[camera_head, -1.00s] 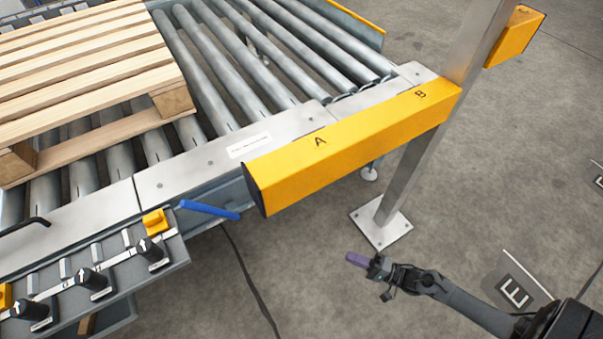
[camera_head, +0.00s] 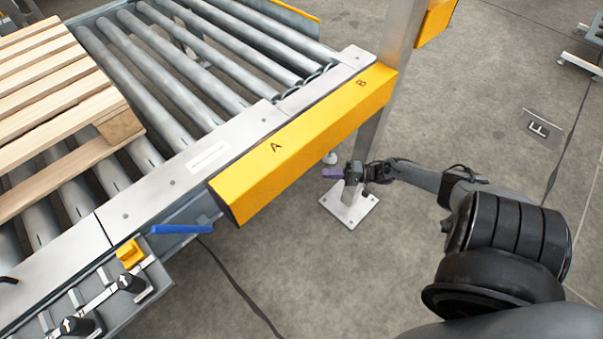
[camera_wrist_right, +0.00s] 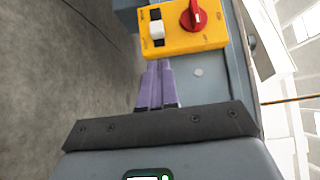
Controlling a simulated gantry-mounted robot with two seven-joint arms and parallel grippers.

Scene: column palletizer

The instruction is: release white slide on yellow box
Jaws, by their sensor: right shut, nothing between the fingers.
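In the right wrist view a yellow box (camera_wrist_right: 180,46) is mounted on a grey-blue surface. It carries a white slide (camera_wrist_right: 156,29) in a dark slot on its left and a red knob (camera_wrist_right: 194,14) on its right. My right gripper (camera_wrist_right: 157,64) has purple fingers, shut together and empty. Their tips point at the box's lower edge, just below the white slide. I cannot tell whether they touch the box. In the head view the right gripper (camera_head: 333,173) is in front of the post base; the box and slide do not show there. My left gripper is not in view.
A yellow beam (camera_head: 305,143) marked A and B runs along the roller conveyor (camera_head: 155,68). A metal post (camera_head: 392,85) stands on a floor plate right by my right gripper. A wooden pallet (camera_head: 50,85) lies on the rollers. A blue lever (camera_head: 181,229) sticks out below the conveyor edge.

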